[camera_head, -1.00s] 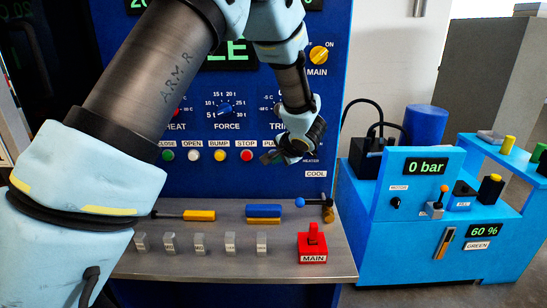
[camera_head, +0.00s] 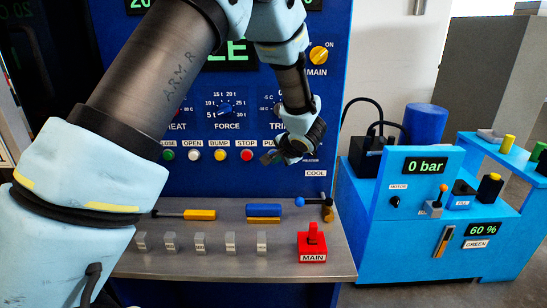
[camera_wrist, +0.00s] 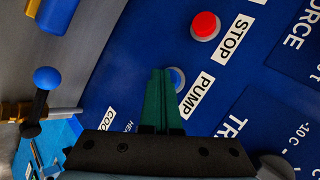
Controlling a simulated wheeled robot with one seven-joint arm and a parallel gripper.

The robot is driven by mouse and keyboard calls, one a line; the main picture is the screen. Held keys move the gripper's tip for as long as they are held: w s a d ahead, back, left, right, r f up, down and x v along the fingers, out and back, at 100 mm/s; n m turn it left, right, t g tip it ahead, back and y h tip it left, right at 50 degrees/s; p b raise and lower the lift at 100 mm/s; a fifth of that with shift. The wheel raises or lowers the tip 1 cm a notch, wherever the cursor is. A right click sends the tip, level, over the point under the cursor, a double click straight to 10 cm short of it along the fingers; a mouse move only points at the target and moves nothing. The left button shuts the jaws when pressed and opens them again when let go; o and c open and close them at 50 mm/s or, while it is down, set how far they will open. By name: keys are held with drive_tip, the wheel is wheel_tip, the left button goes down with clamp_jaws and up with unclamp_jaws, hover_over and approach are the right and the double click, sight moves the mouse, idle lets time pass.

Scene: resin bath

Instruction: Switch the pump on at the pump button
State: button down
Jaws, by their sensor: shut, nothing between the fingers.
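The pump button (camera_wrist: 177,79) is a round blue button in a pale ring, beside the PUMP label (camera_wrist: 194,97) in the wrist view. My gripper (camera_wrist: 161,72) is shut and empty, and its green fingers overlap part of the button. Whether the fingertips touch it or the panel cannot be told. In the head view my gripper (camera_head: 268,158) is at the blue panel (camera_head: 230,180), just right of the red stop button (camera_head: 246,155). There the pump button is hidden behind my gripper, and only the start of its label shows.
The red stop button (camera_wrist: 205,25) is close by in the wrist view. Below the panel, a metal shelf (camera_head: 200,263) carries small grey blocks, tools and a red MAIN lockout (camera_head: 312,246). A blue machine (camera_head: 400,245) reading 0 bar stands at right.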

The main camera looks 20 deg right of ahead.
drive_tip(key=shift+s+a, duration=0.3)
drive_tip(key=shift+s, duration=0.3)
drive_tip(key=shift+s+a+p, duration=0.35)
drive_tip(key=shift+s, duration=0.4)
drive_tip(key=shift+s+a+p, duration=0.3)
drive_tip(key=shift+s+a, duration=0.05)
drive_tip(key=shift+s, duration=0.45)
drive_tip(key=shift+s+a+p, duration=0.35)
drive_tip(key=shift+s, duration=0.4)
drive_tip(key=w+a+r+n+g+h, duration=0.1)
drive_tip(key=w+a+r+n+g, duration=0.2)
drive_tip(key=a, duration=0.5)
drive_tip(key=w+a+r+n+h, duration=0.1)
drive_tip(key=a+r+n, duration=0.1)
drive_tip(key=a+n, duration=0.35)
drive_tip(key=s+a+n+g, duration=0.1)
drive_tip(key=s+a+n, duration=0.1)
drive_tip(key=s+a, duration=0.2)
drive_tip(key=s+a+n+g+y, duration=0.1)
drive_tip(key=s+a, duration=0.3)
drive_tip(key=a, duration=0.7)
drive_tip(key=s+a+r+n+g+y, duration=0.1)
drive_tip(key=s+a+n+g, duration=0.2)
drive_tip(key=a, duration=0.5)
drive_tip(key=shift+s, duration=0.85)
